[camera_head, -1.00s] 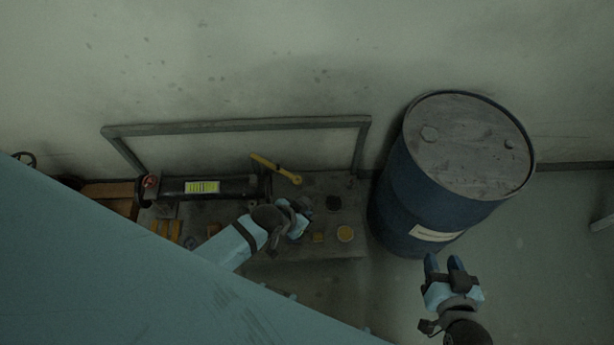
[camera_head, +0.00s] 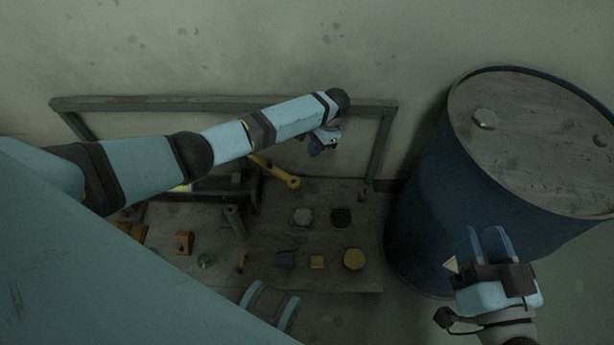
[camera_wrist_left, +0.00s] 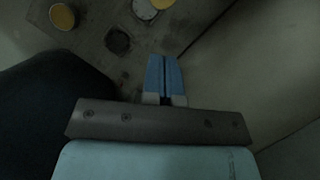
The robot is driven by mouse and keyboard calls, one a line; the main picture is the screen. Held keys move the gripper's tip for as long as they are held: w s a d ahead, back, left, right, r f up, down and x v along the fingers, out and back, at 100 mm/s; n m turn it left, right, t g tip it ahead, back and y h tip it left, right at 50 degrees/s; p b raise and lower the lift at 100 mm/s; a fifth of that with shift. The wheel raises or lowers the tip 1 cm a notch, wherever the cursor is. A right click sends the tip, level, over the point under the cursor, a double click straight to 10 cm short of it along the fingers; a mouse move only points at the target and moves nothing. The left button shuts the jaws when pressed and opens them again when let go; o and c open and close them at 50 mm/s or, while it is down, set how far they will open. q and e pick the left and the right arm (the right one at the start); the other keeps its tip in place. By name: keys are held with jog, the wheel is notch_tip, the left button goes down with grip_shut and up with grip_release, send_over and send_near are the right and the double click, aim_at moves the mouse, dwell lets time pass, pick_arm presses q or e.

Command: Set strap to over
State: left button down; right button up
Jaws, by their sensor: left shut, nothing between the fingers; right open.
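I cannot make out for certain which part is the strap. A yellow bar with a round end (camera_head: 276,172) slants across the back of the bench. A dark cylinder lies on the bench, mostly hidden behind my left arm; a sliver of its yellow-green label (camera_head: 182,188) shows. My left gripper (camera_head: 315,151) is shut and empty, above the back of the bench, to the right of the yellow bar. Its closed blue fingers also show in the left wrist view (camera_wrist_left: 163,67). My right gripper (camera_head: 489,240) is open and empty in front of the blue barrel.
The blue barrel (camera_head: 425,190) stands right of the bench (camera_head: 330,281). A grey frame (camera_head: 85,105) rises along the bench's back by the wall.

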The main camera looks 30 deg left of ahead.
pick_arm(q)
jog(key=shift+a+r, duration=0.1)
jog(key=shift+r, duration=0.05)
jog(key=b+x, duration=0.4)
jog(key=x, duration=0.6)
pick_arm(e)
jog(key=f, duration=0.1)
jog(key=f+n, duration=0.1)
jog(key=w+f, duration=0.1)
jog(key=shift+d+f+n+g, duration=0.15)
jog(key=shift+f+n+g, duration=0.25)
pick_arm(q)
jog(key=shift+a, duration=0.1)
pick_arm(e)
jog(key=shift+s+r, duration=0.1)
jog(key=shift+r, duration=0.05)
